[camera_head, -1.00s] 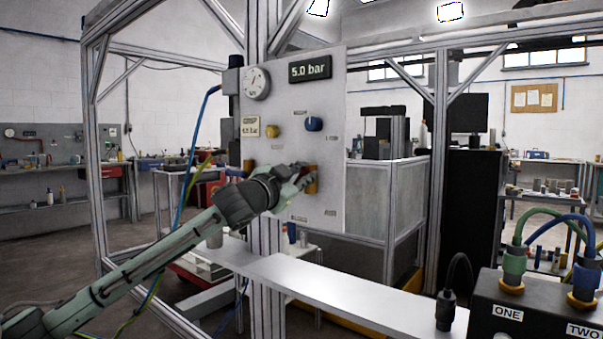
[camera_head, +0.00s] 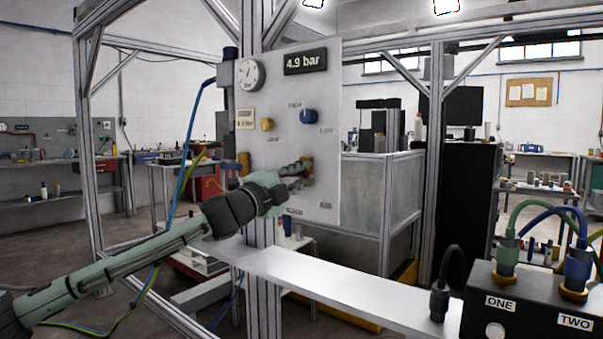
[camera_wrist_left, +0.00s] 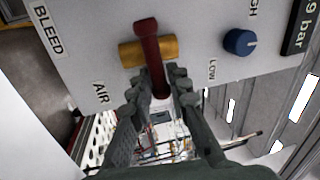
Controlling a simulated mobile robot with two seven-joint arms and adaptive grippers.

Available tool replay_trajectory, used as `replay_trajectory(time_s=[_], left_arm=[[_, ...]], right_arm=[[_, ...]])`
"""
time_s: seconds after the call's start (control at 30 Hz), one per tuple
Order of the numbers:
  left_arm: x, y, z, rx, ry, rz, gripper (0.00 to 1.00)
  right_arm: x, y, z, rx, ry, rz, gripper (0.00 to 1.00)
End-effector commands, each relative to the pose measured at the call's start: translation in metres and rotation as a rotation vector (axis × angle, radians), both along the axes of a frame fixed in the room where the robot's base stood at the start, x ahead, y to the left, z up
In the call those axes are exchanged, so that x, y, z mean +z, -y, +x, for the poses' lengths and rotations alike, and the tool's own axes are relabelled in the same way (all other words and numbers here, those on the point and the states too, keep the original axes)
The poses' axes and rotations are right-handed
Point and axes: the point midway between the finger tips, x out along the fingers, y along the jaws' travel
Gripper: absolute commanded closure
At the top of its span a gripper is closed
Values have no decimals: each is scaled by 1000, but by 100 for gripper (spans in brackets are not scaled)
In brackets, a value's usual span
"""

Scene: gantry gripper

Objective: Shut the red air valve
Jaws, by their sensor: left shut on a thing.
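The red air valve has a red lever (camera_wrist_left: 150,62) and a brass body (camera_wrist_left: 148,50), mounted on the light grey panel (camera_head: 325,110). In the left wrist view the lever crosses the brass body and reaches in between my fingers. My left gripper (camera_wrist_left: 160,92) is shut on the red lever, one finger on each side. In the head view my left gripper (camera_head: 302,176) is at the lower part of the panel and hides most of the valve. Part of the brass body (camera_head: 306,163) shows just above the fingers. My right gripper is not in view.
The panel also carries a blue knob (camera_head: 308,116), a yellow knob (camera_head: 267,124), a round gauge (camera_head: 249,75) and a display (camera_head: 305,62) reading 4.9 bar. A bare shelf (camera_head: 330,280) runs below. A black box (camera_head: 530,300) with plugged connectors stands at right.

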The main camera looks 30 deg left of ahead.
Motion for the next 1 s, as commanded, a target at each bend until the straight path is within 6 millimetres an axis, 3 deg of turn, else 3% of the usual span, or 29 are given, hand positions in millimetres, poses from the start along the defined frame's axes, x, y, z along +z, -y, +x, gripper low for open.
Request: replay_trajectory(time_s=[0.73, 0.77, 0.8, 0.9, 1.0], left_arm=[[-4, 1, 0, -2, 5, 90, 100], [-4, 1, 0, -2, 5, 90, 82], [-4, 1, 0, -2, 5, 90, 77], [-3, 1, 0, -2, 5, 90, 67], [-3, 1, 0, -1, 6, 89, 67]], right_arm=[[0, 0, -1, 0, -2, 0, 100], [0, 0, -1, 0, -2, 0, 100], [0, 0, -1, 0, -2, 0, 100], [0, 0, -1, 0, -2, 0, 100], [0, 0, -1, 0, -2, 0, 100]])
